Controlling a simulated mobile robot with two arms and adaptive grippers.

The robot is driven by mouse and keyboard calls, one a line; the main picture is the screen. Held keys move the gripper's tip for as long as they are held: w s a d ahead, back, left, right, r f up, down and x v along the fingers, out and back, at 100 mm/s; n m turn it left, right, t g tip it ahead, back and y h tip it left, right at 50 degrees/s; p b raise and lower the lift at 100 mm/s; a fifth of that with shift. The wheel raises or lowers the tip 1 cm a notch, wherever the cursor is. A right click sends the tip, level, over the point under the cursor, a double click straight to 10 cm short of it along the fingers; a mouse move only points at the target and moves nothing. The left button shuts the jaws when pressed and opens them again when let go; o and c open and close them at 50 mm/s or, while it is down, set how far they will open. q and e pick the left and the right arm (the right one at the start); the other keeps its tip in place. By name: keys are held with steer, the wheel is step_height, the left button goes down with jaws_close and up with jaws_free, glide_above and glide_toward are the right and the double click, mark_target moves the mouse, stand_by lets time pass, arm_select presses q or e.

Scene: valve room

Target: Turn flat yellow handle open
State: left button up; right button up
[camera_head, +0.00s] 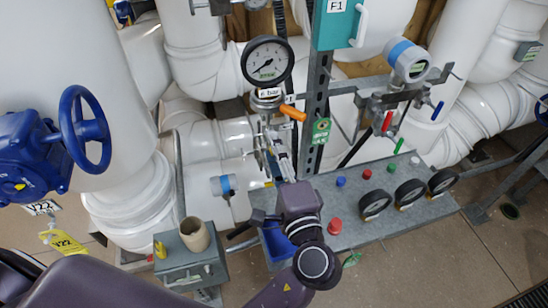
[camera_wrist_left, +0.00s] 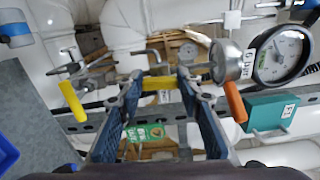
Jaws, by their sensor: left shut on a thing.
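My left gripper (camera_head: 270,148) reaches up to the pipework below the round pressure gauge (camera_head: 267,62). In the left wrist view its two fingers (camera_wrist_left: 159,84) stand on either side of a flat yellow handle (camera_wrist_left: 158,83) and are shut on it. The handle lies crosswise between the fingertips in that view. In the head view the gripper and fittings hide the handle. My right gripper is not in view.
An orange handle (camera_head: 293,112) sits close beside the gripper, under the gauge. A yellow round handle (camera_wrist_left: 72,100) is left of the fingers in the wrist view. A teal box (camera_head: 338,22) and a metal post (camera_head: 318,75) stand to the right.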

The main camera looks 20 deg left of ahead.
arm_select(q)
steer(key=shift+f+n+b, duration=0.1)
steer(key=shift+n+b, duration=0.35)
steer(key=shift+n, duration=0.15)
steer(key=o, duration=1.2)
steer(key=shift+c, duration=0.2)
